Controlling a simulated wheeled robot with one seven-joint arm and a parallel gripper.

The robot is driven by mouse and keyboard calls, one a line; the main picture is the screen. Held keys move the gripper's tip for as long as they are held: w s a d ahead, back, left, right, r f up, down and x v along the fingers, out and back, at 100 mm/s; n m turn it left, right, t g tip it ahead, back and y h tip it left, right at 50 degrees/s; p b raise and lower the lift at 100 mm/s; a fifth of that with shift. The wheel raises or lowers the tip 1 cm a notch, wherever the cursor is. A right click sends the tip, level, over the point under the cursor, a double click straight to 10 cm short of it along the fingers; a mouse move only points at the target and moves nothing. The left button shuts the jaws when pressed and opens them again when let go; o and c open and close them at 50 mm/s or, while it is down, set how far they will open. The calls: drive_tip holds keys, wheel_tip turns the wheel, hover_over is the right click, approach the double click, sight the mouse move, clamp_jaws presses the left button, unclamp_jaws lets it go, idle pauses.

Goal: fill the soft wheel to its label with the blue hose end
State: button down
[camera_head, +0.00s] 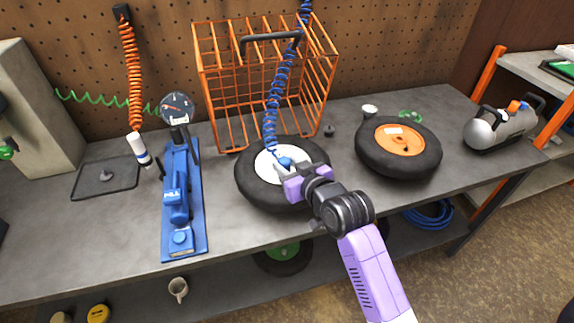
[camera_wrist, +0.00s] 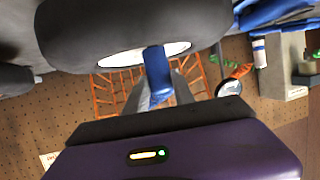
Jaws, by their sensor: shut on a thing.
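My gripper (camera_head: 290,176) is shut on the blue hose end (camera_head: 284,162), over the white hub of a black wheel (camera_head: 252,196) lying flat on the bench. The wrist view shows the blue hose end (camera_wrist: 157,72) between the fingers, in front of that wheel (camera_wrist: 110,22) and its pale hub. I cannot tell whether it touches a valve. The blue coiled hose (camera_head: 273,105) rises from it past the orange cage. Another black wheel (camera_head: 375,166) with an orange hub lies to the right, with a pale label (camera_head: 394,131) on the hub. I cannot tell which wheel is soft.
The orange wire cage (camera_head: 212,100) stands behind the white-hub wheel. A blue pump (camera_head: 180,220) with a round gauge (camera_head: 177,108) stands to the left. A silver tank (camera_head: 500,128) stands at the far right.

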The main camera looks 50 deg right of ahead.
drive_tip(key=shift+f, duration=0.2)
drive_tip(key=c, duration=1.3)
unclamp_jaws()
drive_tip(key=shift+c, duration=0.2)
drive_tip(key=p+v, duration=0.4)
drive_tip(key=v, duration=0.7)
drive_tip(key=s+a+r+n+t+y, duration=0.1)
drive_tip(key=s+a+n+y, duration=0.3)
drive_tip(key=s+a, duration=1.5)
drive_tip(key=shift+s+r+t+y, duration=0.4)
drive_tip(key=shift+s+y, duration=0.2)
drive_tip(key=shift+s, duration=0.55)
